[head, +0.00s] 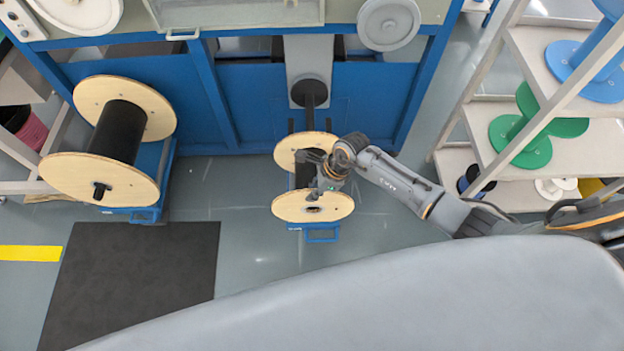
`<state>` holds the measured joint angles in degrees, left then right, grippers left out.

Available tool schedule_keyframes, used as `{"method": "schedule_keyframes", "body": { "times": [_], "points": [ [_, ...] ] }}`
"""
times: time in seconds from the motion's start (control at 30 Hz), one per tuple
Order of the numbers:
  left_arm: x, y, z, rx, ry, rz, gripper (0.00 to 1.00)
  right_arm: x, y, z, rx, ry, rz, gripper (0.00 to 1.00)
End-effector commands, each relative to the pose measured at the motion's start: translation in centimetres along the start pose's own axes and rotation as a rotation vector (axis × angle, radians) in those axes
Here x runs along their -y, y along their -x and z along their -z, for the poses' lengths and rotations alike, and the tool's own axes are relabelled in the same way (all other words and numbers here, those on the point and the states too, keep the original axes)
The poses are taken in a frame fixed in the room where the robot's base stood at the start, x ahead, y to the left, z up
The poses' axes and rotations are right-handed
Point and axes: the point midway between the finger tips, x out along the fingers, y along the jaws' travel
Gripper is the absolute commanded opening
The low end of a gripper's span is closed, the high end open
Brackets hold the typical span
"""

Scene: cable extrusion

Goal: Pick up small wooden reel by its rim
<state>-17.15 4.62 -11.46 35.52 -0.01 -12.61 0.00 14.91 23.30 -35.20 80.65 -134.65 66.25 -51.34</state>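The small wooden reel (335,208) stands at the middle of the head view on a low blue stand (321,233). It has two pale round flanges and a dark core between them. My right arm reaches in from the right, and my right gripper (313,193) is over the reel, at the upper edge of the near flange. The gripper and wrist hide part of the core. The fingers are too small to tell whether they are open or shut, or whether they touch the rim. My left gripper is not in view.
A large wooden reel (88,181) with black cable stands on a blue stand at left. A blue machine frame (236,102) runs behind both reels. A shelf rack (507,60) with blue and green spools stands at right. A dark mat (130,275) lies on the floor.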

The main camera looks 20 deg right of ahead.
Motion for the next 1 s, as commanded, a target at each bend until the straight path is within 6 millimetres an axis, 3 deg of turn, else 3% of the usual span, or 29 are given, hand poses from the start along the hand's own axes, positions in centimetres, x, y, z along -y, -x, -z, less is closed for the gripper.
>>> {"method": "schedule_keyframes", "body": {
  "times": [0.57, 0.8, 1.0],
  "points": [
    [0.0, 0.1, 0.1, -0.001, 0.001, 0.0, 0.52, 0.2, 0.7, -0.4, 0.003, 0.002, 0.004, 0.0],
    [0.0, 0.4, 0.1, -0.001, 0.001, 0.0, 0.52, 0.1, 3.1, -1.4, 0.004, 0.004, 0.004, 0.0],
    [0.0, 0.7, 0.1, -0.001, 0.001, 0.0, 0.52, -1.7, 5.2, -1.7, 0.002, 0.006, 0.003, 0.0]
  ]
}}
